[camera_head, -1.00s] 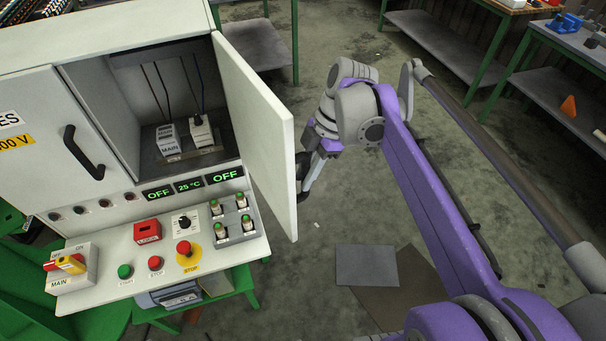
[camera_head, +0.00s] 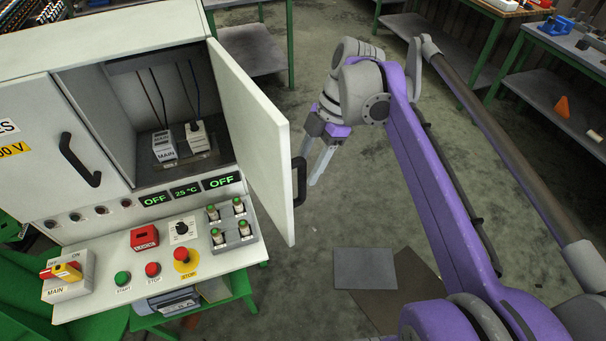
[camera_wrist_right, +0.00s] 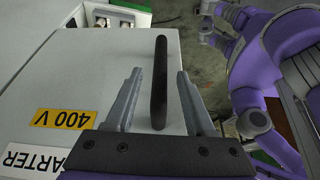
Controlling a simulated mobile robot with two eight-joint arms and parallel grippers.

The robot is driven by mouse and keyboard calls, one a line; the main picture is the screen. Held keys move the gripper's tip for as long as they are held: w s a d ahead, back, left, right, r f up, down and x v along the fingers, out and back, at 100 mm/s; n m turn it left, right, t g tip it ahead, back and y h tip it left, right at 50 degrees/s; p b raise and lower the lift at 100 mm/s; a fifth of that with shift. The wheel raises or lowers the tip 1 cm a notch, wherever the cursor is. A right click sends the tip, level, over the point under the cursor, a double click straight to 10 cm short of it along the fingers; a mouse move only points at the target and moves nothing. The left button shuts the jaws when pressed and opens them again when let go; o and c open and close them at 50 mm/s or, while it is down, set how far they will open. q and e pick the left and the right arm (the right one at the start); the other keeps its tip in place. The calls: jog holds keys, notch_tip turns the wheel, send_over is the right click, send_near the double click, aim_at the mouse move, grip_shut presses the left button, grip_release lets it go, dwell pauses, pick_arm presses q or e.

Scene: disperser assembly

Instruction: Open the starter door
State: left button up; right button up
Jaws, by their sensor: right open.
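The starter door (camera_head: 248,135) is the cabinet's right-hand door, and it stands swung wide open in the head view. Its black handle (camera_head: 299,182) is on the door's far face, partly hidden behind the door edge. My right gripper (camera_head: 316,168) is open just to the right of the door, close to the handle and apart from it. In the right wrist view the handle (camera_wrist_right: 159,82) lies between the two open fingers (camera_wrist_right: 160,98), with gaps on both sides. The door's outer face (camera_wrist_right: 70,85) carries "STARTER" and "400 V" labels. My left gripper is not in view.
The left door (camera_head: 50,150) is shut. A control panel (camera_head: 125,298) with buttons and switches juts out below.

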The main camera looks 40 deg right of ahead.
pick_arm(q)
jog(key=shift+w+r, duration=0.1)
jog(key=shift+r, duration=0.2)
pick_arm(e)
jog(key=v, duration=0.6)
jog(key=shift+r, duration=0.3)
jog(key=shift+d, duration=0.1)
